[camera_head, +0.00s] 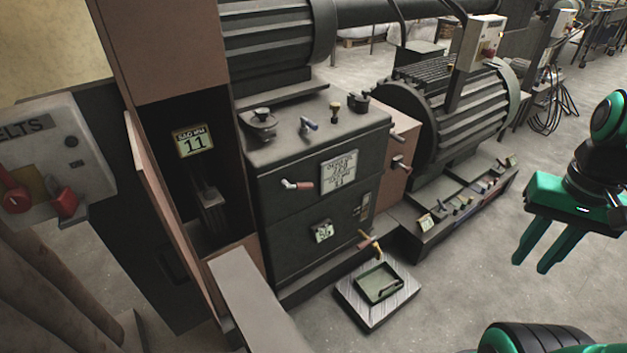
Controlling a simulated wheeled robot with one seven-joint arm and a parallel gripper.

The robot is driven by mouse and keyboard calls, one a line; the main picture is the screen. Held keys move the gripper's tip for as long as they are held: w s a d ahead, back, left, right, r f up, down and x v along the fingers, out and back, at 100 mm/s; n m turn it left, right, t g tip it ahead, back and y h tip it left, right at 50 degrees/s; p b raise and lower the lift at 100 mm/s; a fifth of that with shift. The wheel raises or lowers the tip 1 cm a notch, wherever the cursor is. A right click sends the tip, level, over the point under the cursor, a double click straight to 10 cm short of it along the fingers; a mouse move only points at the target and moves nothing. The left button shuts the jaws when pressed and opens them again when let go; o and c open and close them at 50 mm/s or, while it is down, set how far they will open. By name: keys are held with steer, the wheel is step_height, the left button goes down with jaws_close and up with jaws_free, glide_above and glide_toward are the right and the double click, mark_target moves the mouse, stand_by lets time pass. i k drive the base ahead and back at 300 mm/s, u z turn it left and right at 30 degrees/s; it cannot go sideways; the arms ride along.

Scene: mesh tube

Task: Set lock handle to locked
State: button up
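Several small handles show on the dark machine block (310,230), and I cannot tell which one is the lock handle. A lever with a silver end and a red grip (299,185) lies almost level on its front face. A short lever with a bluish grip (310,124) stands on its top. A red-tipped handle (402,162) sits on the brown side panel. My green gripper (532,266) hangs at the right over the floor, well apart from all handles. Its two fingers point down, spread and empty.
A square metal drain tray (345,293) lies on the floor below an orange tap (368,241). A ribbed motor (450,115) stands behind on a long base. A grey box with red knobs (52,160) is at the left. The floor (460,270) between gripper and machine is clear.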

mark_target(297, 185)
steer(key=u, duration=0.05)
steer(key=k, duration=0.6)
steer(key=u, duration=0.6)
steer(key=i, duration=1)
